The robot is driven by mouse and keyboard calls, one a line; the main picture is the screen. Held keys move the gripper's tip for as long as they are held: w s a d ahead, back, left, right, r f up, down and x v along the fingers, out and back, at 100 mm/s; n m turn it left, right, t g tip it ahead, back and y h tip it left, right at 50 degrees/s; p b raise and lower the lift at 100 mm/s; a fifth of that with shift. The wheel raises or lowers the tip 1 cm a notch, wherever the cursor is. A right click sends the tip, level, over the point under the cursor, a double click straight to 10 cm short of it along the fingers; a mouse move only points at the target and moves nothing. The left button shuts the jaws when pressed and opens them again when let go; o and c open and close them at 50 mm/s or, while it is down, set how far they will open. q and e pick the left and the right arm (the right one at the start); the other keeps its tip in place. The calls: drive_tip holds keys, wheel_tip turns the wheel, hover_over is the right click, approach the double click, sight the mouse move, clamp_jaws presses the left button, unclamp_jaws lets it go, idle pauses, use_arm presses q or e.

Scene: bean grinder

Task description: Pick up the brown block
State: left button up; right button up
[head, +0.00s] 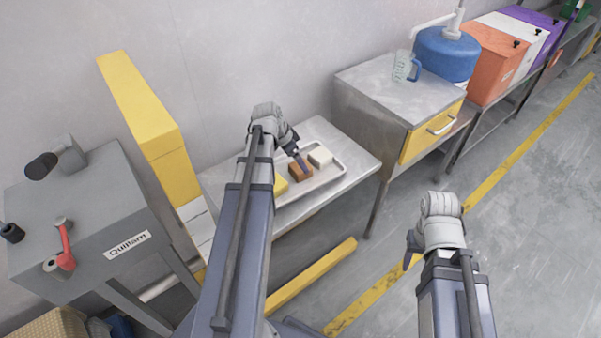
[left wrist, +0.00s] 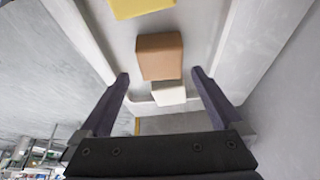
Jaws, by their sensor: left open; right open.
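The brown block (head: 296,173) sits in a metal tray (head: 341,172) on a small steel table, between a yellow block (head: 281,185) and a white block (head: 320,157). My left gripper (head: 301,158) is over the tray, close to the brown block and partly covering it. In the left wrist view the brown block (left wrist: 160,56) shows near the open fingertips (left wrist: 160,76), with the white block (left wrist: 170,94) and yellow block (left wrist: 140,6) in line with it. No contact is clear. My right gripper (head: 411,246) hangs over the floor, away from the table, empty.
A grey machine (head: 80,215) with a red handle stands at the left, beside a tall yellow post (head: 150,125). A steel cabinet (head: 385,105) with a yellow drawer stands right of the table. Coloured bins (head: 490,62) line the wall. The floor at right is free.

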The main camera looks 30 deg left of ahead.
use_arm(q)
drive_tip(key=shift+b+x, duration=2.5)
drive_tip(key=shift+x, duration=0.2)
drive_tip(key=shift+s+a+r, duration=0.1)
drive_tip(key=shift+a, duration=0.05)
drive_tip(key=shift+c, duration=0.2)
drive_tip(key=c, duration=1.3)
drive_tip(key=shift+r+p, duration=0.15)
drive_tip(key=shift+p, duration=0.15)
wheel_tip(320, 180, up, 10)
drive_tip(key=p, duration=0.9)
drive_tip(key=shift+p, duration=0.35)
